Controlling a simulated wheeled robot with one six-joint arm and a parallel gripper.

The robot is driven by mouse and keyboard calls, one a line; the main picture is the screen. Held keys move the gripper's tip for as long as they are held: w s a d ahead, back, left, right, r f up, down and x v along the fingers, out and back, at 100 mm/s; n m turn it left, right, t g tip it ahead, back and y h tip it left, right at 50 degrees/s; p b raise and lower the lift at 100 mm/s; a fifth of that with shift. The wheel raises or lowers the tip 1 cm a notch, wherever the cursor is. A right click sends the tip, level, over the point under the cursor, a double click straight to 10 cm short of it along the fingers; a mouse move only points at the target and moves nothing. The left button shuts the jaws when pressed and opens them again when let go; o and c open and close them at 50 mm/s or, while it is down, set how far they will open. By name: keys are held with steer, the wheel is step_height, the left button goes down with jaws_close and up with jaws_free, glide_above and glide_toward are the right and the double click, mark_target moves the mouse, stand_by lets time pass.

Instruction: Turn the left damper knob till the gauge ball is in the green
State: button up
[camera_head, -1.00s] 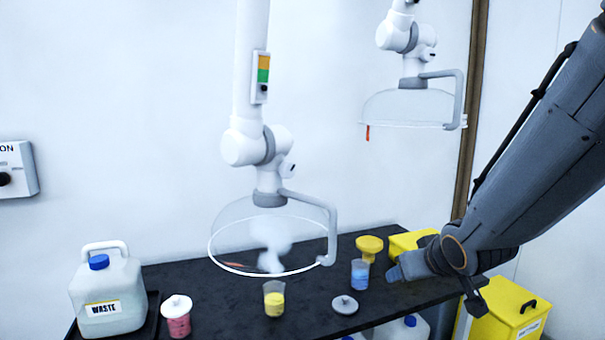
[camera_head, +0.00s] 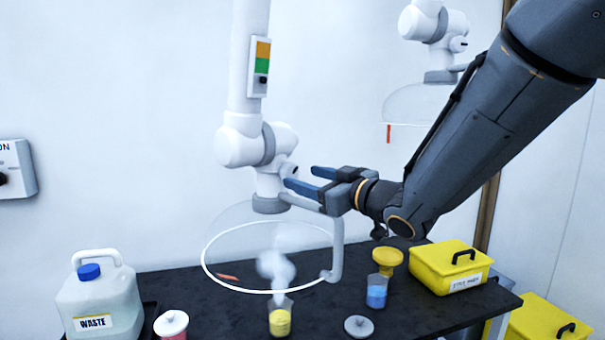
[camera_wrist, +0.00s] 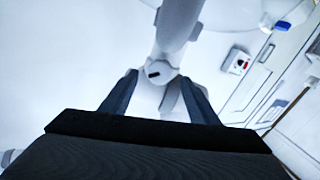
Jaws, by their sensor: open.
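The left white extraction arm (camera_head: 240,146) hangs above the bench, with a clear dome hood (camera_head: 225,228) below it. Its gauge (camera_head: 259,66) has an orange band over a green one, and the dark ball (camera_head: 262,80) sits below the green. The left damper knob (camera_head: 289,169) is a white cap with a dark mark on the arm's joint. It also shows in the wrist view (camera_wrist: 160,71), ahead and between the fingertips. My gripper (camera_head: 302,179) is open and empty, with its blue-grey fingers pointing at the knob. I cannot tell whether they touch it.
The hood's grey handle (camera_head: 337,245) hangs just below my gripper. A second extraction arm (camera_head: 440,75) is behind my arm. A yellow beaker (camera_head: 280,322) with vapour above it, a blue beaker (camera_head: 377,292), a waste jug (camera_head: 98,300) and a yellow box (camera_head: 447,268) stand on the black bench (camera_head: 225,312).

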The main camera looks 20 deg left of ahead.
steer(key=shift+x, duration=1.25)
jaws_close()
steer(key=c, duration=1.3)
jaws_free()
steer(key=o, duration=1.3)
steer(key=b+v, duration=0.1)
steer(key=v, duration=0.6)
steer(key=shift+s+d, duration=0.2)
steer(key=shift+d, duration=0.15)
